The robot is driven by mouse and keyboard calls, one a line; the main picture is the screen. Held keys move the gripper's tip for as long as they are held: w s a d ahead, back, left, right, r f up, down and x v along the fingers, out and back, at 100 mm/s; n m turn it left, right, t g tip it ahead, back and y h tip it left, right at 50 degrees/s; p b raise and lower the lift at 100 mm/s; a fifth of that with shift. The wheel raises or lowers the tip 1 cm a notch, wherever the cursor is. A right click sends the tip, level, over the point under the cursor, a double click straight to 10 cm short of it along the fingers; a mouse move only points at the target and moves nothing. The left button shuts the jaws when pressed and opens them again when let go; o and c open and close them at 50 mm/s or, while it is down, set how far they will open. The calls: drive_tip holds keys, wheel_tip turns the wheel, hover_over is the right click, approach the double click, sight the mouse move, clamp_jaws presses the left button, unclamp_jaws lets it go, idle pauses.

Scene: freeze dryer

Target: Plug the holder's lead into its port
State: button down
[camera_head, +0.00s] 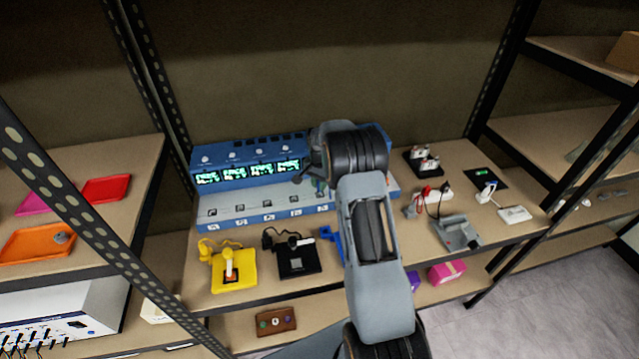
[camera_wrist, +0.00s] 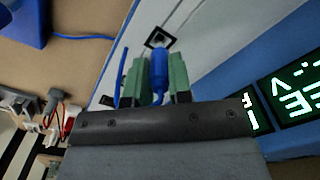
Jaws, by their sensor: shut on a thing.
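My gripper (camera_wrist: 159,62) is shut on a blue plug (camera_wrist: 160,78), held between its green fingers in the wrist view. A dark square port (camera_wrist: 160,37) in a pale framed panel lies just beyond the plug's tip. A gap seems to show between them. A blue lead (camera_wrist: 85,37) runs left toward a blue holder (camera_wrist: 25,22). In the head view the blue holder (camera_head: 338,240) is partly hidden behind my arm.
A yellow holder (camera_head: 231,270) and a black holder (camera_head: 296,262) stand left of the blue one, each with its lead. Lit displays (camera_head: 262,172) line the console. A grey device (camera_head: 458,233) and a black power block (camera_head: 424,164) are to the right. Metal uprights flank the shelf.

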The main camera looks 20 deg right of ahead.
drive_tip(key=shift+f+b, duration=0.8)
drive_tip(key=shift+f, duration=0.4)
idle(0.4)
drive_tip(key=c, duration=1)
unclamp_jaws()
drive_tip(key=shift+o, duration=0.2)
wheel_tip(320, 180, up, 14)
drive_tip(key=b, duration=0.1)
drive_tip(key=s+a+r+n+t, duration=0.1)
drive_tip(key=s+a+n, duration=0.2)
drive_tip(key=s, duration=0.6)
drive_tip(key=s+a+r+n+t, duration=0.1)
drive_tip(key=s+a+n, duration=0.3)
drive_tip(key=s, duration=0.6)
drive_tip(key=s+a+r+n+t, duration=0.1)
drive_tip(key=s+a+n, duration=0.3)
drive_tip(key=s, duration=0.6)
drive_tip(key=shift+a+r+t, duration=0.4)
drive_tip(key=shift+a+r, duration=0.15)
drive_tip(key=shift+a, duration=0.6)
